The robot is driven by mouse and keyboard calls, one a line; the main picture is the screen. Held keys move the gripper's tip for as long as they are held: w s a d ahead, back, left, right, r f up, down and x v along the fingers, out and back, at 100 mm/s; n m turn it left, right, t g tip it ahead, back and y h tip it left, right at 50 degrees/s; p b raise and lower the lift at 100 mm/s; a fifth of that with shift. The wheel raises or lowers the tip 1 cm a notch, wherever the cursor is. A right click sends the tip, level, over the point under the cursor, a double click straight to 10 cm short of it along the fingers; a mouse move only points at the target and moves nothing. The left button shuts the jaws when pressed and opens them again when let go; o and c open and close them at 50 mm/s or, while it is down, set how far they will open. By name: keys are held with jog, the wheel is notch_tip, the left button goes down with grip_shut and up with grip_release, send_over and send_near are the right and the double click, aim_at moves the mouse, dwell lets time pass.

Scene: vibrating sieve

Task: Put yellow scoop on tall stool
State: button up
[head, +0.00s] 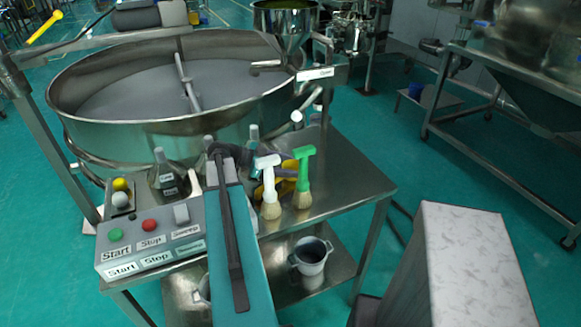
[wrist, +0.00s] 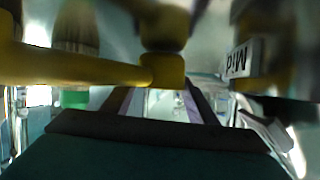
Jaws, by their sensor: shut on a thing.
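The yellow scoop (head: 289,166) is on the steel side table beside the sieve, partly hidden behind a white-handled brush and a green-handled brush. In the wrist view the yellow scoop (wrist: 75,68) runs across from the left edge to the middle. My gripper (head: 252,160) is low over the table, behind the brushes. In the wrist view my gripper (wrist: 163,88) is shut on the scoop's yellow end. I cannot tell whether the scoop still touches the table. A tall block-like stand with a white marbled top (head: 478,262), apparently the tall stool, stands at the lower right, apart from the table.
The white brush (head: 268,180) and green brush (head: 304,178) stand close to my gripper. The large round sieve (head: 170,125) is behind, and a control box (head: 150,243) is at left. The stool's marbled top is bare.

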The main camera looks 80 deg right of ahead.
jog(key=shift+f, duration=0.15)
jog(key=o, duration=1)
jog(key=shift+o, duration=0.2)
jog(key=shift+r, duration=0.2)
jog(key=shift+w, duration=0.25)
jog(key=b+v, duration=0.4)
jog(key=v, duration=0.7)
jog(key=shift+w+a+r, duration=0.1)
jog(key=shift+w+a, duration=0.05)
jog(key=shift+a, duration=0.15)
